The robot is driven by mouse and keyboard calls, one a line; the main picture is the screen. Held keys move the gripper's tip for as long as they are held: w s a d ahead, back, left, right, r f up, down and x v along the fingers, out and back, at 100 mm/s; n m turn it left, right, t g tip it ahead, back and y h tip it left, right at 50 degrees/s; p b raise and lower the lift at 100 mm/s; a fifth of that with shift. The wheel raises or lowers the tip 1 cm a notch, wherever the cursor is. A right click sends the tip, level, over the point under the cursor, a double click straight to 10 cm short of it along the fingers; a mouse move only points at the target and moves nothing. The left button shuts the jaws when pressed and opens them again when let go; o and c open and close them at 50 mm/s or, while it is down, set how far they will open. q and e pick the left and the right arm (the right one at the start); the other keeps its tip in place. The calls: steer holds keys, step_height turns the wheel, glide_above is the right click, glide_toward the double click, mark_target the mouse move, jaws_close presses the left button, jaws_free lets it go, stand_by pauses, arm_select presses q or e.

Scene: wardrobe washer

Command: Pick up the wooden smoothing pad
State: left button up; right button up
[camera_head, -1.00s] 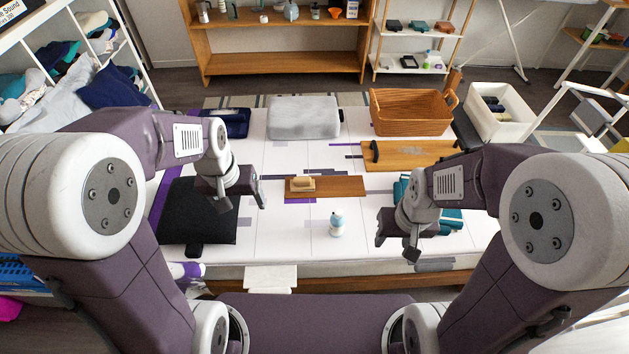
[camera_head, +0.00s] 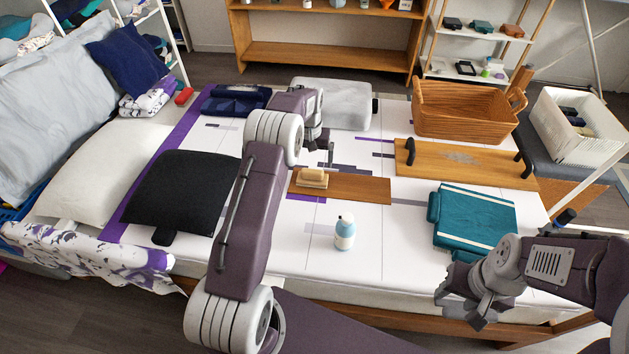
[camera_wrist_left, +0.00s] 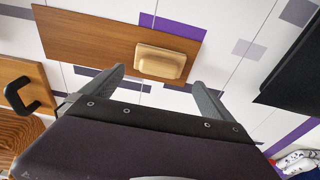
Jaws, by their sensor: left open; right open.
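The wooden smoothing pad (camera_head: 313,178) is a small pale block lying on a flat brown board (camera_head: 362,188) in the middle of the bed. My left gripper (camera_head: 318,152) is open and empty, just behind the pad in the head view, with its fingers pointing down. In the left wrist view, the pad (camera_wrist_left: 160,63) appears just ahead of the gap between the spread fingers (camera_wrist_left: 158,82), and no contact shows. My right gripper (camera_head: 468,305) is open and empty at the bed's front right edge, near the teal folded item.
A white-and-blue bottle (camera_head: 345,231) stands in front of the board. A black pad (camera_head: 178,193) lies to the left, a teal folded item (camera_head: 475,220) to the right.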

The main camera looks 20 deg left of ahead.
mark_target(312, 171)
arm_select(q)
step_height(312, 171, down, 3)
steer(key=shift+w+a+r+b, duration=0.1)
steer(key=shift+w+b, duration=0.05)
steer(key=shift+b, duration=0.2)
steer(key=f+b, duration=0.1)
steer(key=f, duration=0.1)
steer(key=w+f+b, duration=0.1)
steer(key=f, duration=0.2)
steer(key=shift+w, duration=0.1)
steer(key=shift+r, duration=0.1)
steer(key=c, duration=1.6)
steer(key=shift+o, duration=0.2)
step_height(312, 171, up, 5)
steer(key=shift+f+p, duration=0.15)
steer(key=shift+p, duration=0.9)
steer(key=s+d+r+p, duration=0.2)
steer(key=d+r, duration=0.4)
steer(key=d, duration=0.5)
steer(key=shift+s+r+p, duration=0.15)
steer(key=shift+s+p, duration=0.2)
steer(key=shift+s, duration=0.3)
steer(key=shift+d, duration=0.1)
